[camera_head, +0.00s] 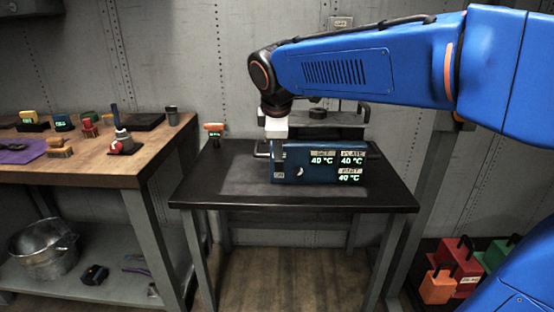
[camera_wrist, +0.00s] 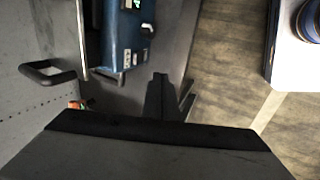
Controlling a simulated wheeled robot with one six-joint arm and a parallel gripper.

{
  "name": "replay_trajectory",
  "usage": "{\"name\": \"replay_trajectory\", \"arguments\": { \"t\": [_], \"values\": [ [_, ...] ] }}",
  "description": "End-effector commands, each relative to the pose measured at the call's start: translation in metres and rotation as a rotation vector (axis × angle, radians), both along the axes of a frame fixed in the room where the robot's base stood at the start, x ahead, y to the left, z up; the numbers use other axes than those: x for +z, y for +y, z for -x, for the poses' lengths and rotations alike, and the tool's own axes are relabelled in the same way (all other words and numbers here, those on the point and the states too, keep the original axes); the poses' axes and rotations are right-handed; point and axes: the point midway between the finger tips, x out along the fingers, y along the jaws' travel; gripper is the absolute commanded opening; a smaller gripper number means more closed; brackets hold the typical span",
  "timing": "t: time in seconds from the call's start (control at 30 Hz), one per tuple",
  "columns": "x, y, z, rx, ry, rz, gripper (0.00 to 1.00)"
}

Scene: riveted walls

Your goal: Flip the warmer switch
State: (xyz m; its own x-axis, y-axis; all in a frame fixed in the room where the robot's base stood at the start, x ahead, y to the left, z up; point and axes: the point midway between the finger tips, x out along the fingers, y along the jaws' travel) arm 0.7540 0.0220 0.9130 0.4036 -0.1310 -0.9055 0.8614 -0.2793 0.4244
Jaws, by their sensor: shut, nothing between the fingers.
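The warmer (camera_head: 320,174) is a blue box with a dark top plate and several lit displays reading 40 °C, standing on a dark table. A small round knob (camera_head: 300,171) is on its front. My gripper (camera_head: 279,166) points down just in front of the left end of the panel, its fingers shut and empty. A small label (camera_head: 279,176) shows low at that end; the switch itself is too small or covered to make out. In the wrist view, the warmer (camera_wrist: 122,38) is above and left of my shut fingers (camera_wrist: 160,78), with a visible gap between them.
The dark table (camera_head: 240,188) has free room in front of the warmer. A small orange-topped item (camera_head: 214,129) stands at its back left. A wooden bench (camera_head: 110,166) with several tools is at the left. Several coloured blocks (camera_head: 460,262) sit low at the right.

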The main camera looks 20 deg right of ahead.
Motion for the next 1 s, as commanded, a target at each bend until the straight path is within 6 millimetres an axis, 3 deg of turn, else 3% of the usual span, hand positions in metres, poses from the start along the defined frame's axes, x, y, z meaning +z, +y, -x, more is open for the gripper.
{"name": "replay_trajectory", "arguments": {
  "t": [0.63,0.8,1.0],
  "values": [
    [-0.092,-0.014,-0.04,-0.002,0.003,0.0,0.0],
    [-0.085,-0.021,-0.064,-0.002,0.0,-0.001,0.0],
    [-0.083,-0.025,-0.075,-0.001,0.0,0.0,0.0]
  ]
}}
